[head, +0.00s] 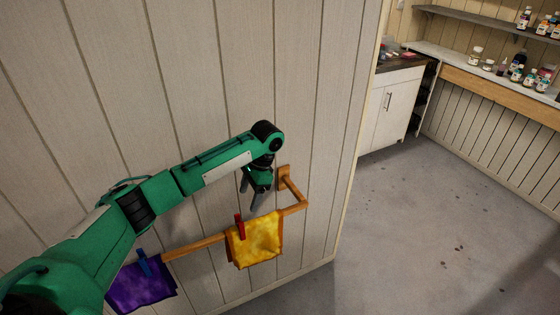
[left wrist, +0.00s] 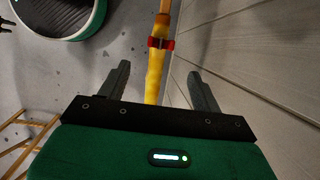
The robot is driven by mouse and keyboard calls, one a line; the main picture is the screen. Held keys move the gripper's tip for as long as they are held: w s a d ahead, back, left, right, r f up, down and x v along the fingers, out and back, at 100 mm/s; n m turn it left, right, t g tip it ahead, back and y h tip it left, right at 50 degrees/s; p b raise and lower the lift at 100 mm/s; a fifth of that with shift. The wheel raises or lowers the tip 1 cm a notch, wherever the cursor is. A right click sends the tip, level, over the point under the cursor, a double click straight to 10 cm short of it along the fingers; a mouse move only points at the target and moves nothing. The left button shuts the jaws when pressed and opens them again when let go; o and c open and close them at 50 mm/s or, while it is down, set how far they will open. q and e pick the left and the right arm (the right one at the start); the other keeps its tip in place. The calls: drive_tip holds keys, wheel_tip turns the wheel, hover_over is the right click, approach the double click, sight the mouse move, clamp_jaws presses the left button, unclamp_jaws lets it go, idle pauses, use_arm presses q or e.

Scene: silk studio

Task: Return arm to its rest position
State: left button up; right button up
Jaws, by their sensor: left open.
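My left arm reaches in from the left in the head view, and its gripper (head: 256,192) hangs above the wooden rail (head: 196,246) near the wall. In the left wrist view the two fingers of the left gripper (left wrist: 157,85) stand apart with nothing seen held between them. A yellow cloth (head: 256,241) hangs over the rail with a red clip (head: 240,226) on it. The cloth (left wrist: 153,75) and the red clip (left wrist: 161,43) also show beyond the fingers in the left wrist view. My right gripper is not in view.
A purple cloth (head: 140,288) with a blue clip (head: 144,262) hangs farther left on the rail. The panelled wall (head: 230,60) is close behind my arm. A white cabinet (head: 393,112) and shelves with bottles stand at the back right. The grey floor (head: 430,220) is open.

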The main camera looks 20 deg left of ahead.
use_arm(q)
drive_tip(key=s+d+f+t+h, duration=0.35)
drive_tip(key=s+d+f, duration=0.95)
drive_tip(key=s+d, duration=0.45)
drive_tip(key=s+a+r+n+t, duration=0.2)
drive_tip(key=s+a+n, duration=0.15)
drive_tip(key=s, duration=0.55)
drive_tip(key=s+a+r+n+t, duration=0.1)
drive_tip(key=s+a+r+n, duration=0.2)
drive_tip(key=s, duration=0.5)
wheel_tip(320, 180, down, 31)
drive_tip(key=g, duration=0.1)
drive_tip(key=s+a+f, duration=0.2)
drive_tip(key=s+f, duration=0.8)
drive_tip(key=s+a+f+g+y, duration=0.1)
drive_tip(key=s+a+f, duration=0.1)
drive_tip(key=s+f, duration=0.8)
drive_tip(key=shift+f+m, duration=0.35)
drive_tip(key=shift+f, duration=0.3)
